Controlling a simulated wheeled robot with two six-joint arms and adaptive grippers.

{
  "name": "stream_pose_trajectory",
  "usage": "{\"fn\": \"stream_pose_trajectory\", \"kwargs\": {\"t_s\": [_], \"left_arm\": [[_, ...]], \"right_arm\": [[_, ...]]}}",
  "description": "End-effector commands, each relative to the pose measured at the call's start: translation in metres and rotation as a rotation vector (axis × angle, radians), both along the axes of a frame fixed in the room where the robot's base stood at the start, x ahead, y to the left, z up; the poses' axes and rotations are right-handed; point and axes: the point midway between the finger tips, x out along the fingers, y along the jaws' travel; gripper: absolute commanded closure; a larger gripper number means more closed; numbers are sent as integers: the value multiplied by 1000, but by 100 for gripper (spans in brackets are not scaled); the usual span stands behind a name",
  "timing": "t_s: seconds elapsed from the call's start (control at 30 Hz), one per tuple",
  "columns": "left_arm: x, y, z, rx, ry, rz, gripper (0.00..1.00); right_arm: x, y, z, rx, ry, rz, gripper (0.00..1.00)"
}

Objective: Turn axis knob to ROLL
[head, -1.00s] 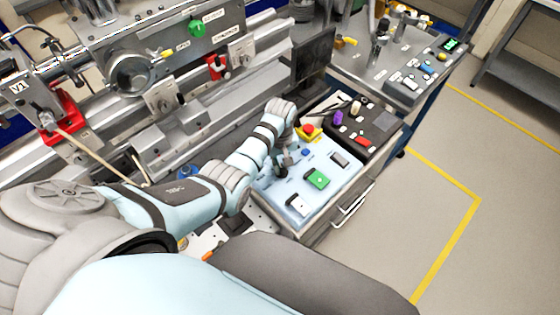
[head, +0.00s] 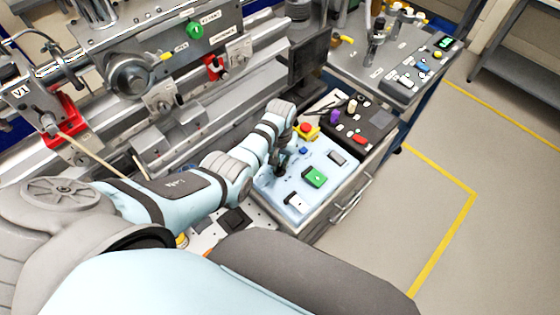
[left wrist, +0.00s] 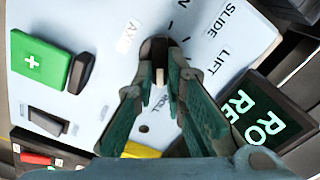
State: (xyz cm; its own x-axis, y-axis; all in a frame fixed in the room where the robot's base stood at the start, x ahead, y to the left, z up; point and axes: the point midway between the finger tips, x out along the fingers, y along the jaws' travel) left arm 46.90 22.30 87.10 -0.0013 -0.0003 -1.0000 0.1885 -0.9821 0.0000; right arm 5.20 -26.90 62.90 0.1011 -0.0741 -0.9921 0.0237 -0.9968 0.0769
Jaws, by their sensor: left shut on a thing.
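The axis knob (left wrist: 158,50) is dark with a pale line and stands on the light blue panel (head: 268,185). In the left wrist view its pale line runs down toward the ROLL lettering, partly seen between my fingers. LIFT and SLIDE are printed to its right, and AXIS to its left. My left gripper (left wrist: 160,72) is shut on the knob, one finger on each side. In the head view my left gripper (head: 280,165) reaches down onto the panel and hides the knob. My right gripper is not in view.
A black box with coloured controls (head: 375,123) stands behind. Open floor lies to the right.

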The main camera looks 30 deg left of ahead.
Motion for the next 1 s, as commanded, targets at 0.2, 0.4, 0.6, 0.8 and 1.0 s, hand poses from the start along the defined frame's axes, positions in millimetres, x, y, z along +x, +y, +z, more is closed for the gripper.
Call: {"fn": "stream_pose_trajectory", "kwargs": {"t_s": [0.2,0.4,0.6,0.8,1.0], "left_arm": [[2,0,1,0,-5,-3,100],[2,0,1,0,-5,-2,79],[1,0,0,1,-3,-2,68],[1,0,3,1,-3,-1,68],[2,0,39,1,-8,-2,68]], "right_arm": [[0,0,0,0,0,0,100],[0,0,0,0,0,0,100],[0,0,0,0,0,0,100],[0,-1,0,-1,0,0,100],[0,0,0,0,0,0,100]]}}
